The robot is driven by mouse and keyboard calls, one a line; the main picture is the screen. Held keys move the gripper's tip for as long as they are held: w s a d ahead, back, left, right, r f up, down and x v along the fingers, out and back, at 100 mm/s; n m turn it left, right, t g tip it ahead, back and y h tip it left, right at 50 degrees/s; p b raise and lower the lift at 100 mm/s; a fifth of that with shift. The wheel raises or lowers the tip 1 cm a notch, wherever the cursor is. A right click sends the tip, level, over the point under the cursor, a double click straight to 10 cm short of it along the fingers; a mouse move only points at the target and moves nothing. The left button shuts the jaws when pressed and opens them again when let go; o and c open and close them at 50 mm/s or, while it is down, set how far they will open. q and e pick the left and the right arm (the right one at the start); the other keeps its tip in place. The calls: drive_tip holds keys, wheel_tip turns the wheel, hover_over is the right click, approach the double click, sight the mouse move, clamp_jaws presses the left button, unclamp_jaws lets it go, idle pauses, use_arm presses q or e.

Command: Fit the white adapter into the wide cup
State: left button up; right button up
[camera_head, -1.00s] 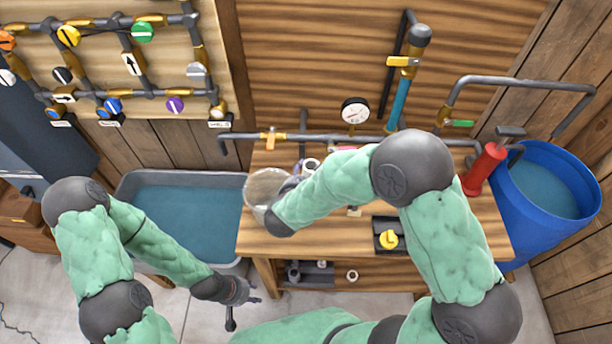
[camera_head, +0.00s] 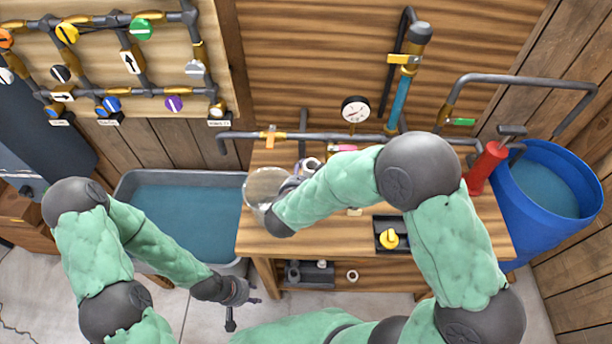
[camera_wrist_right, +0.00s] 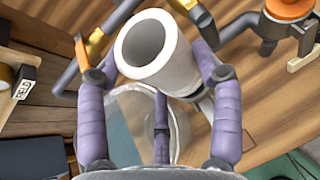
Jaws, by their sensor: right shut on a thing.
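The white adapter (camera_wrist_right: 152,50), a short thick tube, sits between the purple fingers of my right gripper (camera_wrist_right: 155,75) in the right wrist view, its round opening toward the camera. In the head view it shows as a small white ring (camera_head: 311,163), just beyond the right gripper (camera_head: 292,184). The wide cup (camera_head: 265,187) is clear and stands at the bench's left end, left of the right gripper. In the wrist view the cup (camera_wrist_right: 122,104) is below the adapter, partly hidden by the fingers. The adapter and cup appear apart. My left gripper (camera_head: 245,297) is empty, fingers spread.
A grey water tub (camera_head: 130,183) is at left. A red pump (camera_head: 484,168) and blue barrel (camera_head: 520,232) are at right.

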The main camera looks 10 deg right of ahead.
drive_tip(key=shift+b, duration=0.35)
idle(0.9)
drive_tip(key=shift+f+b, duration=0.8)
drive_tip(key=shift+b, duration=0.25)
drive_tip(key=shift+b, duration=0.35)
idle(1.0)
drive_tip(key=shift+f+b, duration=0.25)
drive_tip(key=shift+b, duration=0.1)
